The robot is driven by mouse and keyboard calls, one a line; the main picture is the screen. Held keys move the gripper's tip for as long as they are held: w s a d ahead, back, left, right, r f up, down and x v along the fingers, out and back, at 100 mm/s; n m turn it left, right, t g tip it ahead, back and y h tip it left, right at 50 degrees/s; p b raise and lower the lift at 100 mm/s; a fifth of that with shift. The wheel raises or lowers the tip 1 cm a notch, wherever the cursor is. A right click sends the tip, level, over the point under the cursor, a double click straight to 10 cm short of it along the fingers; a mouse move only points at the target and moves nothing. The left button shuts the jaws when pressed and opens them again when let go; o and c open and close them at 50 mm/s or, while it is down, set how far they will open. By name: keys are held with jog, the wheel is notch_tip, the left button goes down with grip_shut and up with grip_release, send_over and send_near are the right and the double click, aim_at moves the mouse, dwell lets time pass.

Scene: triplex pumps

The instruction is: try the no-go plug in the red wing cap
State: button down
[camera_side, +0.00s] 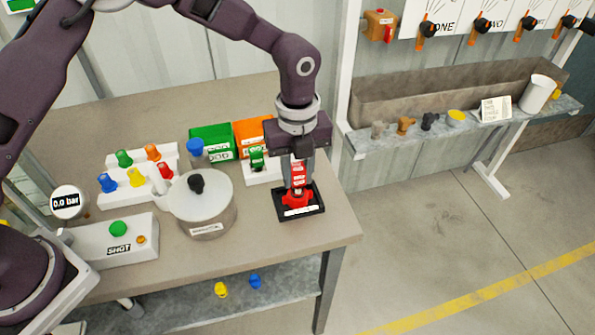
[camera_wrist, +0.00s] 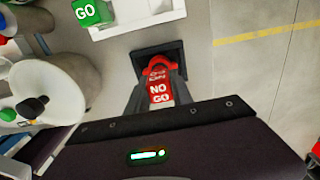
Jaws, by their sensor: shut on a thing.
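My gripper (camera_side: 298,170) is shut on the red no-go plug (camera_side: 298,174) and holds it upright over the black tray. In the wrist view the plug (camera_wrist: 159,92) shows its NO GO label between my fingers (camera_wrist: 158,100). The red wing cap (camera_side: 297,200) sits in the black tray (camera_side: 315,210) right under the plug, and it also shows in the wrist view (camera_wrist: 158,62). The plug's lower end meets or stands just above the cap; the cap's mouth is hidden, so I cannot tell whether the plug is in it.
The green go plug (camera_side: 257,158) stands in a white holder (camera_side: 262,176) behind the tray. Green (camera_side: 212,138) and orange (camera_side: 252,131) bins stand at the back. A lidded pot (camera_side: 207,210) is left of the tray. A white rack (camera_side: 135,190) holds several coloured caps. The table's front right corner is clear.

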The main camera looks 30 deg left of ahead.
jog(key=shift+f, duration=0.25)
dwell(0.3)
dwell(0.4)
jog(key=c, duration=1.1)
grip_release()
jog(key=shift+o, duration=0.2)
jog(key=shift+r, duration=0.1)
